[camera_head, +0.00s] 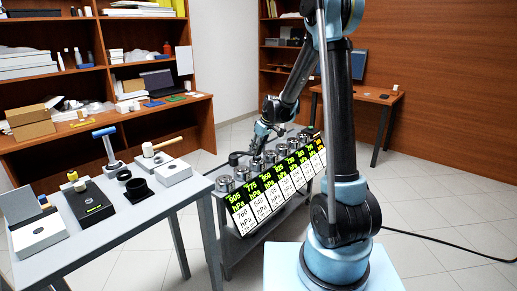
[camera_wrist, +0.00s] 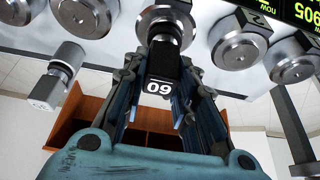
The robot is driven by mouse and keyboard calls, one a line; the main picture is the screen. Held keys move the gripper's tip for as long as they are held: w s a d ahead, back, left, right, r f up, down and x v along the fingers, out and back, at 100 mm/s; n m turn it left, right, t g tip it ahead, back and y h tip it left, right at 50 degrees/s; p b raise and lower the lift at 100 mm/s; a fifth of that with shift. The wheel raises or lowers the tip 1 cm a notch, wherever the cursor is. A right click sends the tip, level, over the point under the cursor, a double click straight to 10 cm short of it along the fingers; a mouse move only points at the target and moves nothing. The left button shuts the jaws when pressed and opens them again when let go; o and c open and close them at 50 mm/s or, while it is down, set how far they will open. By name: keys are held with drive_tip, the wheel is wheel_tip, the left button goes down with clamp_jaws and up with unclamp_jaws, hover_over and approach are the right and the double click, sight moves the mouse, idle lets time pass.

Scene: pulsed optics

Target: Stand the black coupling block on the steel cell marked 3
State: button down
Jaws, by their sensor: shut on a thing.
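My gripper (camera_wrist: 160,72) is shut on a black block (camera_wrist: 165,62) with a white-on-black number tag, seen upside down in the wrist view. The block's far end overlaps a round steel cell (camera_wrist: 166,16); I cannot tell if they touch. That cell's number is hidden. The cell to its right (camera_wrist: 236,46) carries a tag that looks like 2. In the head view my gripper (camera_head: 257,149) is low over the row of steel cells (camera_head: 270,157), near its middle; the block cannot be made out clearly there.
Displays with hPa readings (camera_head: 262,196) line the bench front. Another steel cell (camera_wrist: 294,62) and a tagged steel fitting (camera_wrist: 56,78) flank the block. The left grey table (camera_head: 125,222) holds a black box (camera_head: 84,205), a blue-handled tool (camera_head: 106,140) and white blocks.

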drive_tip(key=c, duration=1.3)
unclamp_jaws()
drive_tip(key=v, duration=1.2)
drive_tip(key=s+d+r+m, duration=0.2)
drive_tip(key=s+d, duration=0.5)
drive_tip(key=s, duration=0.3)
drive_tip(key=s+d+f+m+h, duration=0.1)
drive_tip(key=s+d+f+m, duration=0.1)
drive_tip(key=s, duration=0.7)
drive_tip(key=s+d+f+m+h, duration=0.1)
drive_tip(key=s+d+f+m, duration=0.2)
drive_tip(key=s+d, duration=0.4)
drive_tip(key=s+d+f+m+h, duration=0.1)
drive_tip(key=s+d+f+m, duration=0.2)
drive_tip(key=s, duration=0.9)
drive_tip(key=shift+d+f+g, duration=0.3)
drive_tip(key=shift+d+f, duration=0.35)
drive_tip(key=shift+d, duration=0.5)
